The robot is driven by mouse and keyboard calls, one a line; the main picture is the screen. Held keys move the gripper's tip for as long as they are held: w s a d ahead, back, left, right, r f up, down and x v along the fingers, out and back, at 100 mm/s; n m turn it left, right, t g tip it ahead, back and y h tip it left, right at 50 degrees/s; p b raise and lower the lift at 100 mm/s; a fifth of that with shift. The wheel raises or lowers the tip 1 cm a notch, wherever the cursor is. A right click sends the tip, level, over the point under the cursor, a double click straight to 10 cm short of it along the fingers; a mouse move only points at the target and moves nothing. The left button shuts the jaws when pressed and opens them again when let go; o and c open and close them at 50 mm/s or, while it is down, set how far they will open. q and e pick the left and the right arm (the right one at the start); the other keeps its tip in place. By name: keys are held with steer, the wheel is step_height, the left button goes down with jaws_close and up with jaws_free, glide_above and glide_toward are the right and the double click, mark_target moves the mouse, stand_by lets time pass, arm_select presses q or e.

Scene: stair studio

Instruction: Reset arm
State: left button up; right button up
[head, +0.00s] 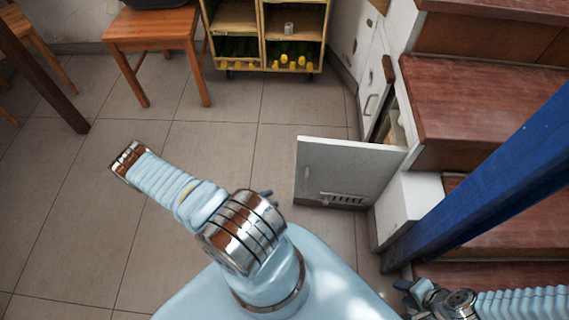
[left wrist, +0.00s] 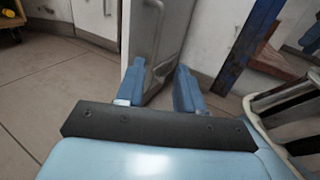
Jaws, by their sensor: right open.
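My left arm (head: 180,190) reaches across the lower middle of the head view, bent, with its elbow toward the left. My left gripper shows in the left wrist view (left wrist: 160,67), its two blue fingers apart with nothing between them. In the head view it is mostly hidden behind the arm; only a small dark blue tip shows. My right gripper (head: 407,290) is at the lower right of the head view, open, beside the stairs. I cannot see anything in it.
A white cabinet door (head: 345,172) stands swung open right of my left arm; it also shows in the left wrist view (left wrist: 155,40). Wooden stairs (head: 480,100) and a blue beam (head: 490,175) are at right. A bottle shelf (head: 265,35) and a stool (head: 152,28) stand behind.

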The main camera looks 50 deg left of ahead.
arm_select(q)
steer(key=shift+d, duration=0.1)
steer(key=d+m+g+h, duration=0.6)
steer(key=d+m+g, duration=1.2)
steer(key=d, duration=0.2)
steer(key=w+d+r+m+t+y, duration=0.1)
steer(key=w+d+r+m+y, duration=0.5)
steer(key=m, duration=0.6)
steer(key=shift+w+m+t+y, duration=0.3)
steer(key=shift+w+y, duration=0.5)
steer(key=shift+w, duration=0.25)
steer(key=shift+a, duration=0.1)
